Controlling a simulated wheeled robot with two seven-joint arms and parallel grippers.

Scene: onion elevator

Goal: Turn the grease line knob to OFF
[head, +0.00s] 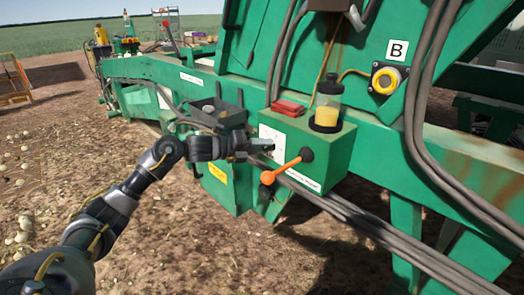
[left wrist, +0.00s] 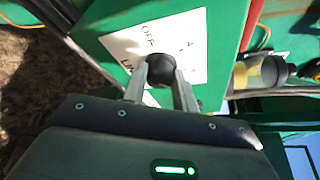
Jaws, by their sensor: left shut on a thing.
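The grease line knob (left wrist: 160,71) is a small dark round knob on a white label plate (left wrist: 192,38) on the green box. In the left wrist view the plate carries the word OFF and other lettering partly covered by my fingers. The plate also shows in the head view (head: 277,137), where the knob is hidden by my gripper. My left gripper (head: 264,146) reaches the plate from the left. It is shut on the knob, one finger on each side. Which way the knob points cannot be told. My right gripper is not in view.
An orange-tipped lever (head: 278,174) sits just below and right of my left gripper. A red block (head: 288,107) and a clear jar with yellow contents (head: 326,116) stand on the green box (head: 325,160). Thick grey hoses (head: 350,214) run below. A yellow button (head: 386,80) is at upper right.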

